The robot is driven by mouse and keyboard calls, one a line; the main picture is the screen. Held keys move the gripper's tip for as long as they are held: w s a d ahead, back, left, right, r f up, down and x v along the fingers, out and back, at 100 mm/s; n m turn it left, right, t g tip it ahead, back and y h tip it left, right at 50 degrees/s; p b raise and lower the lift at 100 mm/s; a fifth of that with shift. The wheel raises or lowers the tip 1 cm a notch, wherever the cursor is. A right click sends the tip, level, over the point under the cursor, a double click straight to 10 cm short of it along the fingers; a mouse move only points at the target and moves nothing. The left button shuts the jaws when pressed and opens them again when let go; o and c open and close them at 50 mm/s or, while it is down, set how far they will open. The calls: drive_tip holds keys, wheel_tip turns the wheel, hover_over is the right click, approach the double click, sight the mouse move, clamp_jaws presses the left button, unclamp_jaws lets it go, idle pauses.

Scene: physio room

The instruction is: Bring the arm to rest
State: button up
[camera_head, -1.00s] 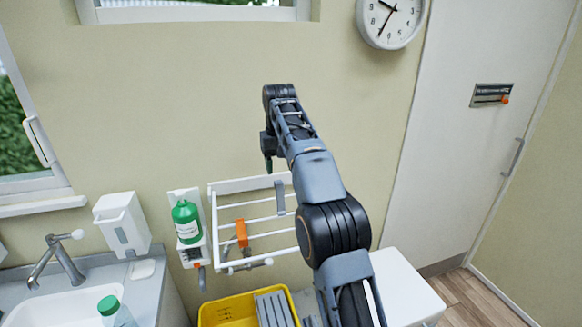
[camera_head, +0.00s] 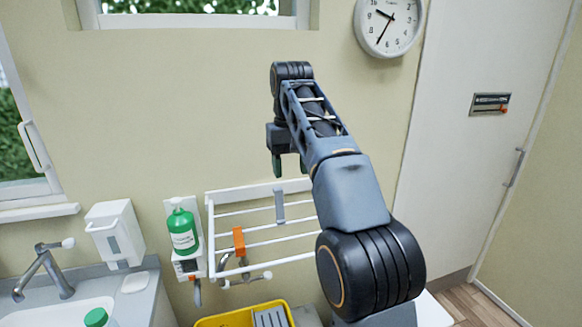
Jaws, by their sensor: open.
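My arm (camera_head: 348,190) reaches up from the lower right, bent at a large black joint, with its far end raised in front of the wall. My gripper (camera_head: 288,166) hangs from that far end and points down. Its two dark green fingertips are apart, and I see nothing between them. It is above the white wall rack (camera_head: 226,197) in the picture and looks clear of it. The arm hides part of the rack's right side.
A green bottle (camera_head: 182,232) sits in a wall holder beside the rack. A yellow bin (camera_head: 240,318) stands below. A sink with a tap (camera_head: 50,272) and a white dispenser (camera_head: 115,234) are at left. The door (camera_head: 470,140) is at right.

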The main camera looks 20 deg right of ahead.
drive_tip(key=w+f+t, duration=0.2)
drive_tip(key=w+f, duration=0.1)
drive_tip(key=f, duration=0.5)
drive_tip(key=shift+t, duration=0.5)
drive_tip(key=s+f, duration=0.6)
drive_tip(key=f, duration=0.1)
drive_tip(key=shift+s+f, duration=0.1)
drive_tip(key=shift+s, duration=0.1)
drive_tip(key=s+f+t, duration=0.1)
drive_tip(key=s+f, duration=0.2)
drive_tip(key=s, duration=0.4)
drive_tip(key=s+f, duration=0.4)
drive_tip(key=s, duration=0.3)
drive_tip(key=shift+s+f+t, duration=0.3)
drive_tip(key=shift+s+t, duration=0.05)
drive_tip(key=shift+t, duration=0.05)
drive_tip(key=shift+c, duration=0.5)
